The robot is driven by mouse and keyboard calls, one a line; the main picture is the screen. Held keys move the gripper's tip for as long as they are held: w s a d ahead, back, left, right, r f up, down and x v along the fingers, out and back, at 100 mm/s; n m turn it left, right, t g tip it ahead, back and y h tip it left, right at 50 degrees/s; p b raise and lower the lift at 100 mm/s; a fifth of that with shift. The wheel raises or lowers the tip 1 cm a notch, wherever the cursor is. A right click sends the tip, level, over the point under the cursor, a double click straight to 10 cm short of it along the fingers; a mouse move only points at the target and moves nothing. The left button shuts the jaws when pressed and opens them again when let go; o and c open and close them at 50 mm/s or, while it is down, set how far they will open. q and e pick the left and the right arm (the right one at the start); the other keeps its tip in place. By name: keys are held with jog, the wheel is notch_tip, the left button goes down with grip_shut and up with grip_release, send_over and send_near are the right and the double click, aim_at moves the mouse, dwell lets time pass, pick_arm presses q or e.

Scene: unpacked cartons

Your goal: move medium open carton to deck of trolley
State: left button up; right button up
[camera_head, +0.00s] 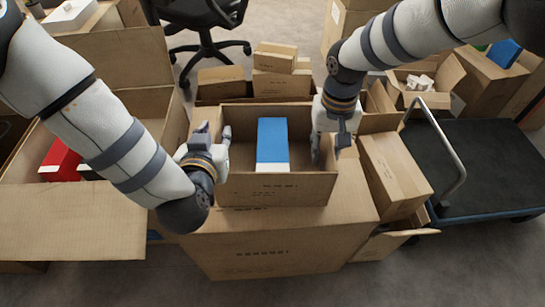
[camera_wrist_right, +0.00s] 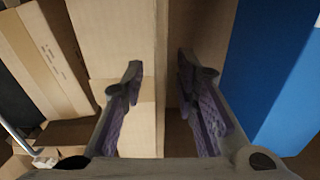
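The medium open carton (camera_head: 277,189) stands upright on a large carton in the head view, with a blue and white box (camera_head: 272,142) inside. My left gripper (camera_head: 214,131) is open at the carton's left wall, its fingers apart on either side of the rim. My right gripper (camera_head: 330,137) is at the right wall. In the right wrist view its fingers (camera_wrist_right: 161,78) are spread, with the thin wall edge between them and a gap on each side; the blue box (camera_wrist_right: 275,75) is at right. The trolley's dark deck (camera_head: 483,165) is bare at the right.
The large carton (camera_head: 270,250) is underneath. A small closed carton (camera_head: 395,170) stands between it and the trolley's metal handle (camera_head: 452,160). An open carton with a red item (camera_head: 62,158) is at left. More cartons (camera_head: 275,60) and an office chair (camera_head: 205,40) are behind.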

pick_arm(q)
grip_shut()
pick_arm(e)
grip_shut()
pick_arm(q)
jog(key=shift+r, duration=0.1)
pick_arm(e)
jog(key=shift+r, duration=0.1)
